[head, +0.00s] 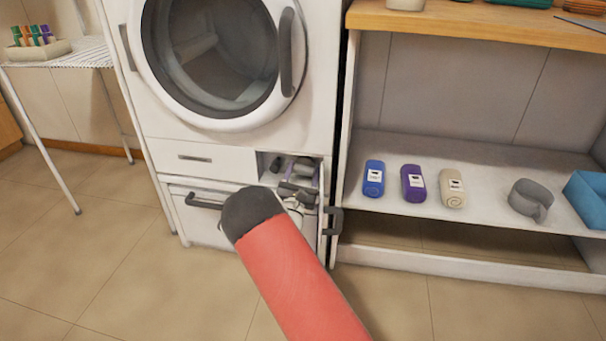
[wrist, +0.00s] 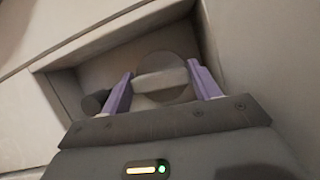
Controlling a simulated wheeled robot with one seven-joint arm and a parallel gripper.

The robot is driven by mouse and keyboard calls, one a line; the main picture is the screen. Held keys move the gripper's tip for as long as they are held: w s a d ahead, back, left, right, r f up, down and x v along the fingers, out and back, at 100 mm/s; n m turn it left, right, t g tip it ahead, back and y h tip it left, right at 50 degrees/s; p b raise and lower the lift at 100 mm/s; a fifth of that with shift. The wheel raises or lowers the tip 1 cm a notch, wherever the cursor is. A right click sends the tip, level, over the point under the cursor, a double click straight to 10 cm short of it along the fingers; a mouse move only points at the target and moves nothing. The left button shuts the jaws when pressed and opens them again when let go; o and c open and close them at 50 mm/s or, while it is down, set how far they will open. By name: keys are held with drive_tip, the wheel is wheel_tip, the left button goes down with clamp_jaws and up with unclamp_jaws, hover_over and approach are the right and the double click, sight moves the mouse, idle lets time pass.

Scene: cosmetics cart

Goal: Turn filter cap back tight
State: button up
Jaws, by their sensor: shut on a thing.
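The filter cap (wrist: 176,68) is a round grey disc with a pale raised bar across it. It sits in the recessed compartment low on the white washing machine (head: 148,90). In the wrist view the two purple fingers of my gripper (wrist: 160,80) stand on either side of the cap's bar, shut on it. In the head view my gripper (head: 301,178) is at the compartment opening, partly hidden by my arm. I cannot tell how tight the cap is.
A small dark round plug (wrist: 95,102) sits left of the cap in the recess. A small door with a dark handle (head: 335,221) stands open at the right. Blue (head: 374,180), purple (head: 413,183) and beige (head: 451,188) rolls lie on the shelf (head: 390,145).

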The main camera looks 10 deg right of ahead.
drive_tip(key=m+g+h+b, duration=0.1)
drive_tip(key=m, duration=0.2)
drive_tip(key=m+h+b, duration=0.1)
drive_tip(key=m, duration=0.2)
drive_tip(key=shift+f+g+h, duration=0.1)
drive_tip(key=shift+g+h, duration=0.2)
drive_tip(key=shift+g, duration=0.1)
drive_tip(key=m+g+b, duration=0.1)
drive_tip(key=m, duration=0.1)
drive_tip(key=m+g+h+b, duration=0.1)
drive_tip(key=m, duration=0.2)
drive_tip(key=shift+a, duration=0.1)
drive_tip(key=m+g, duration=0.1)
drive_tip(key=m, duration=0.1)
drive_tip(key=m+g, duration=0.1)
drive_tip(key=m, duration=0.2)
drive_tip(key=shift+r, duration=0.2)
drive_tip(key=shift+m+g, duration=0.6)
drive_tip(key=shift+m, duration=1.4)
drive_tip(key=o, duration=0.6)
drive_tip(key=shift+a, duration=0.1)
